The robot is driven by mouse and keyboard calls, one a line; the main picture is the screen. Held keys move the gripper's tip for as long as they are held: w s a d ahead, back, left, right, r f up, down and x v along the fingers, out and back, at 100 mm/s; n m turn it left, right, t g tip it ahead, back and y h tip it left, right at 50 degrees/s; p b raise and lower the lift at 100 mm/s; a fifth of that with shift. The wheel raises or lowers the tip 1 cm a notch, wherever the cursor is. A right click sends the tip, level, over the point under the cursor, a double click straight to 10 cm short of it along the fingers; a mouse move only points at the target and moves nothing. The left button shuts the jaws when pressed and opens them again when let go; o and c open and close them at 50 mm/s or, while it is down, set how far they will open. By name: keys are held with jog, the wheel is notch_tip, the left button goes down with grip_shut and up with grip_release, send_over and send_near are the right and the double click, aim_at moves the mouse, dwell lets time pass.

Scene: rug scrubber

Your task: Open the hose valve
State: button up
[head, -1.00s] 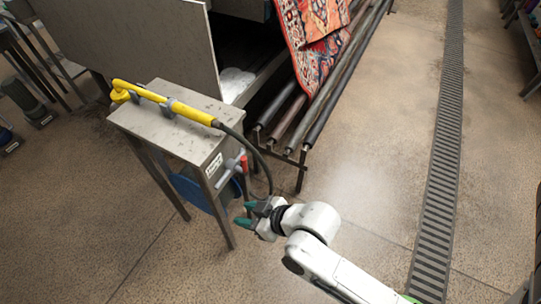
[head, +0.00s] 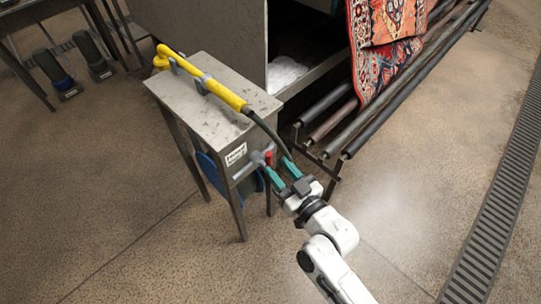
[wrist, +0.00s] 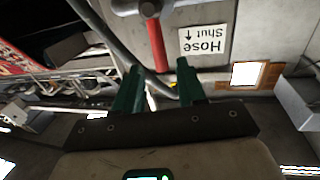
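The hose valve (head: 256,159) is a grey fitting on the side of a metal stand, with a short red lever (head: 268,157). In the wrist view the red lever (wrist: 156,46) extends from the grey fitting (wrist: 140,6), its end between my green fingertips with gaps on both sides. My gripper (head: 277,165) is open and empty at the valve; it also shows in the wrist view (wrist: 158,68). A white label (wrist: 203,40) beside the lever reads "Hose", "Shut" with an arrow, upside down there.
The metal stand (head: 200,105) carries a yellow wand (head: 210,84) with a dark hose (head: 268,129) hanging close to my fingers. A blue reel (head: 212,172) sits beneath. Rollers (head: 350,135) with a patterned rug (head: 385,65) stand right. The floor in front is clear.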

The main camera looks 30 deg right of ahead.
aim_at(270, 160)
jog(key=shift+w+a, duration=0.2)
jog(key=shift+w, duration=1.1)
jog(key=shift+w+a, duration=0.15)
jog(key=shift+w, duration=1.1)
jog(key=shift+c, duration=0.3)
grip_shut()
